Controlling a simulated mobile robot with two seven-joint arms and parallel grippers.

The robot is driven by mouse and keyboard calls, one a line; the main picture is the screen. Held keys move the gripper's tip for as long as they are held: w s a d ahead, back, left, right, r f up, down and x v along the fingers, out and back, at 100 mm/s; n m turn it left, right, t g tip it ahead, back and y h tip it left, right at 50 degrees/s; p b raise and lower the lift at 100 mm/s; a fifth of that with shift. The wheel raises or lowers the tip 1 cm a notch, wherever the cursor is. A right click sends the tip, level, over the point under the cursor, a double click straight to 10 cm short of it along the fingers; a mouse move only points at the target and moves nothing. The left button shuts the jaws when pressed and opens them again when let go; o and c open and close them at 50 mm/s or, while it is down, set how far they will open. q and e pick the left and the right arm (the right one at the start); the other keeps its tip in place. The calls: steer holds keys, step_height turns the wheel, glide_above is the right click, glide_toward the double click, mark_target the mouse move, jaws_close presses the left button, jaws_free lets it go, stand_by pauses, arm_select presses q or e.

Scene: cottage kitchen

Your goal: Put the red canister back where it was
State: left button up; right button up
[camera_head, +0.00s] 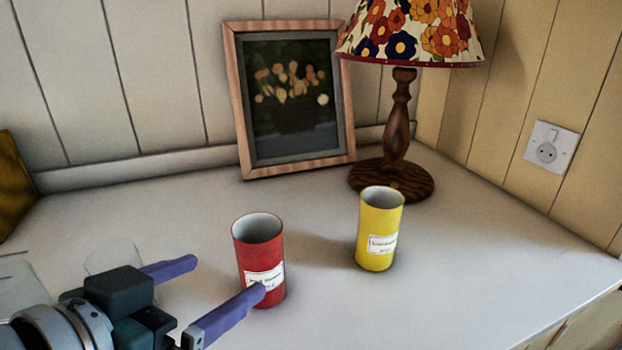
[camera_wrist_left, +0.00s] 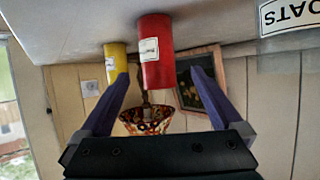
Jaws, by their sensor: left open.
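The red canister (camera_head: 257,238) stands upright on the white counter, open at the top, with a white label low on its side. My left gripper (camera_head: 228,275) is open, fingers pointing at it from the left. The near fingertip overlaps its lower front in the head view; the far fingertip ends to its left. In the left wrist view, which is upside down, the red canister (camera_wrist_left: 155,50) shows between and beyond the open fingers (camera_wrist_left: 159,76). I cannot tell whether a finger touches it. My right gripper is not in view.
A yellow canister (camera_head: 378,232) stands to the right. Behind are a framed flower picture (camera_head: 290,100) and a lamp (camera_head: 398,130). A clear jar labelled "OATS" (camera_wrist_left: 286,30) shows in the left wrist view. The counter's right side (camera_head: 500,260) is clear.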

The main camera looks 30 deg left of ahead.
arm_select(q)
steer(key=s+g, duration=0.1)
steer(key=s+d+f+g, duration=0.1)
steer(key=g, duration=0.1)
steer(key=s+f+g, duration=0.1)
steer(key=s, duration=0.1)
steer(key=shift+d+f+m+g, duration=0.15)
steer(key=shift+d+m+g, duration=0.15)
steer(key=shift+d+g, duration=0.1)
steer(key=s+d+g, duration=0.1)
steer(key=s, duration=0.1)
steer(key=s+d+m+g+h, duration=0.1)
steer(key=s+g, duration=0.1)
steer(key=s+d+m+g, duration=0.1)
steer(key=s, duration=0.2)
steer(key=shift+s+d+f+g+h, duration=0.1)
steer(key=shift+d+f+g+h, duration=0.1)
steer(key=shift+f+g+h, duration=0.1)
steer(key=shift+r, duration=0.1)
